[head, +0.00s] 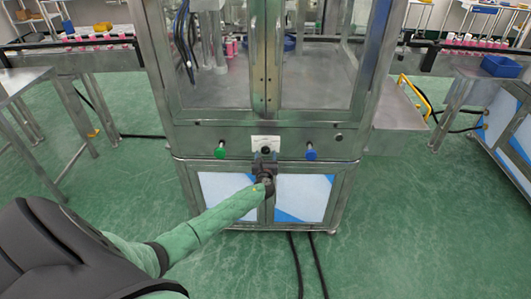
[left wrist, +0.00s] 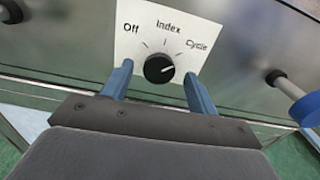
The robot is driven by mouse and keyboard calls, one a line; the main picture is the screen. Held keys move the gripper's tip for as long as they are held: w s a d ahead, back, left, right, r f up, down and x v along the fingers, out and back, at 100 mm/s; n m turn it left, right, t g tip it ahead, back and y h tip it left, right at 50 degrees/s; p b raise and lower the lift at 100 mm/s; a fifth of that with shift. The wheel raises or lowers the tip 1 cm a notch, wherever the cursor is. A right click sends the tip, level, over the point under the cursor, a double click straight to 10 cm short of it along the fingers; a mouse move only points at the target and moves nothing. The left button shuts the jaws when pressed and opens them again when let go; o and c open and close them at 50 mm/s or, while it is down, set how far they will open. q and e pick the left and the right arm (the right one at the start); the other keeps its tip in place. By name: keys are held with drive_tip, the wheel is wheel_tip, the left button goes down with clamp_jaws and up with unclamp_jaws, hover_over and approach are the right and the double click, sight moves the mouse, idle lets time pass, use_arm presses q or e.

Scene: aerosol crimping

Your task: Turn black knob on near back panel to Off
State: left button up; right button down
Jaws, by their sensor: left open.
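The black knob (left wrist: 159,68) sits on a white label (left wrist: 135,40) marked Off, Index and Cycle, from left to right. Its pale pointer mark faces right, toward the Cycle side. In the head view the knob (head: 266,150) is on the machine's near panel, between a green button and a blue button. My left gripper (head: 265,159) is open just in front of the knob. In the left wrist view its two blue fingers stand on either side of the knob, with visible gaps. My right gripper is not in view.
The green button (head: 220,150) is left of the knob and the blue button (head: 311,151) right of it. The glazed machine cabinet (head: 264,100) rises above. Conveyors with pink-and-white cans (head: 95,39) run at both sides. Black cables (head: 296,265) lie on the green floor.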

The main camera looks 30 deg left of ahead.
use_arm(q)
drive_tip(key=shift+w+a, duration=0.35)
drive_tip(key=shift+w, duration=0.15)
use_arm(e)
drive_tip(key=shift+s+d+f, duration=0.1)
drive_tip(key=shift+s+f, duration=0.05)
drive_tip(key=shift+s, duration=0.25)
use_arm(q)
drive_tip(key=c, duration=1)
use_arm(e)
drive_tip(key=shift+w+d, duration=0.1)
